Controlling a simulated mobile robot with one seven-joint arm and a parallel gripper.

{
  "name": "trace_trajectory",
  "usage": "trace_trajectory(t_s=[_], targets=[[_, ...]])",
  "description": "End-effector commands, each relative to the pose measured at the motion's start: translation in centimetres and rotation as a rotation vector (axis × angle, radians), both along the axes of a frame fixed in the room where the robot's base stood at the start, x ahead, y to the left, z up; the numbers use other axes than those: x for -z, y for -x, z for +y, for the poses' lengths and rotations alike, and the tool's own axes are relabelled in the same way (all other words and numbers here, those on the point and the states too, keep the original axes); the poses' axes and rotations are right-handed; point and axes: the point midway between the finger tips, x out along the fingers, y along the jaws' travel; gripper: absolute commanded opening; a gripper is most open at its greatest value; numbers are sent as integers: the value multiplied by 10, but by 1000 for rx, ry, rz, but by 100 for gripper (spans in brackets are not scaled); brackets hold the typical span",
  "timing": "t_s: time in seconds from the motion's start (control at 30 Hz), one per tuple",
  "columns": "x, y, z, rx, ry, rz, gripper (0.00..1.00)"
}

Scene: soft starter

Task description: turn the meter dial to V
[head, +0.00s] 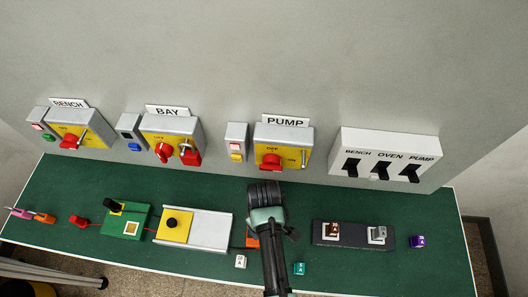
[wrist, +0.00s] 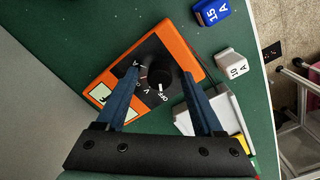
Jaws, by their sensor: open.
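The orange meter (wrist: 178,48) lies on the green bench top. Its round black dial (wrist: 159,74) has a white mark that appears to point toward the OFF label, with the V and A labels to the left of it. My gripper (wrist: 160,73) is open, with one blue finger on each side of the dial. I cannot tell whether either finger touches it. In the head view, my arm covers most of the meter (head: 252,241), and only an orange edge shows; my fingers are hidden there.
A white tray with a yellow block (head: 210,228) is left of my arm; a dark fuse holder (head: 352,241) is right. Switch boxes line the wall behind, including PUMP (head: 284,148).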

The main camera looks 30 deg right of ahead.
Motion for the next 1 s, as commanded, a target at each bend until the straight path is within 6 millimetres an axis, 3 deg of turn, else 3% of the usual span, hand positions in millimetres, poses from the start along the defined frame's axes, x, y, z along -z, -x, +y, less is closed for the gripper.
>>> trace_trajectory(t_s=[0.1, 0.4, 0.5, 1.0], targets=[[0, 0, 0, 0, 0, 0, 67], [0, 0, 0, 0, 0, 0, 13], [0, 0, 0, 0, 0, 0, 0], [-2, 0, 0, 111, -1, 0, 0]])
